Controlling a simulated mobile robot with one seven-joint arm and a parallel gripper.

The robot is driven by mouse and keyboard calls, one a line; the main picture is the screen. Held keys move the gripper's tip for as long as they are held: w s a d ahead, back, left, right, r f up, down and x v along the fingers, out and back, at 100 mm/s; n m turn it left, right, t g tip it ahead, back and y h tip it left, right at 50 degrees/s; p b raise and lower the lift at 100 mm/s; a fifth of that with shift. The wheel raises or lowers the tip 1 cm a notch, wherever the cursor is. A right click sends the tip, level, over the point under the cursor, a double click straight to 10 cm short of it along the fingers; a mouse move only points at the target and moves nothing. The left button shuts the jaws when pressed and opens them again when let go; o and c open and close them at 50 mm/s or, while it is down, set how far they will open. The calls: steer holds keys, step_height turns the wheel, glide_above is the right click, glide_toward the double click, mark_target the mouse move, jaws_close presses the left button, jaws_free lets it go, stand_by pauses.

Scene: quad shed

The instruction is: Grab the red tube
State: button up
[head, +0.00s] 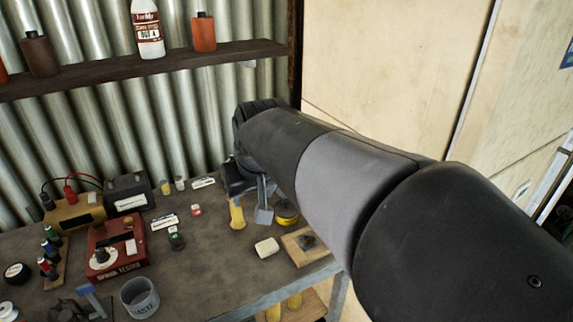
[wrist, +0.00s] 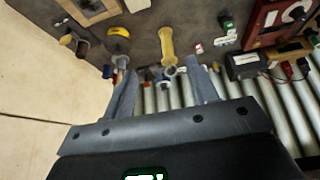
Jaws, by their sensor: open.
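My gripper (head: 250,202) hangs over the right back part of the bench in the head view, partly hidden by my arm. In the wrist view my gripper (wrist: 167,76) is open, with nothing held between its two grey fingers. Small reddish spots show near the bench's back edge, one between the fingers (wrist: 181,70) and one by the left finger (wrist: 115,77). They are too small to tell which is the red tube. My arm hides that part of the bench in the head view. A yellow handle (wrist: 167,42) lies just beyond the fingers.
A red tester (head: 116,247), a grey cup (head: 140,297) and coloured spools (head: 50,250) stand left. A shelf (head: 150,65) runs above the bench. The front middle is clearer.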

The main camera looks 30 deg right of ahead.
steer(key=shift+m+g, duration=0.5)
steer(key=shift+m, duration=0.2)
steer(key=w+d+f, duration=0.2)
steer(key=w+d, duration=0.5)
steer(key=w, duration=0.1)
steer(key=w+d+f, duration=0.3)
steer(key=w+d, duration=0.4)
steer(key=w, duration=0.2)
steer(key=w+d+f, duration=0.2)
steer(key=w+d, duration=0.4)
steer(key=w, duration=0.3)
steer(key=shift+d+f, duration=0.2)
steer(key=shift+d, duration=0.2)
steer(key=shift+m, duration=0.3)
steer(key=w+d+f, duration=0.2)
steer(key=f, duration=0.1)
steer(key=w+d+f, duration=0.2)
steer(key=d+f, duration=0.1)
steer(key=f, duration=0.1)
steer(key=w+d+f, duration=0.2)
steer(key=d+f, duration=0.1)
steer(key=f, duration=0.1)
steer(key=shift+d, duration=0.1)
steer(key=shift+w+x, duration=0.15)
steer(key=shift+x, duration=1.2)
steer(key=shift+w+x, duration=0.2)
steer(key=shift+x, duration=1.2)
steer(key=shift+r, duration=0.15)
steer(key=shift+s, duration=0.1)
steer(key=c, duration=1)
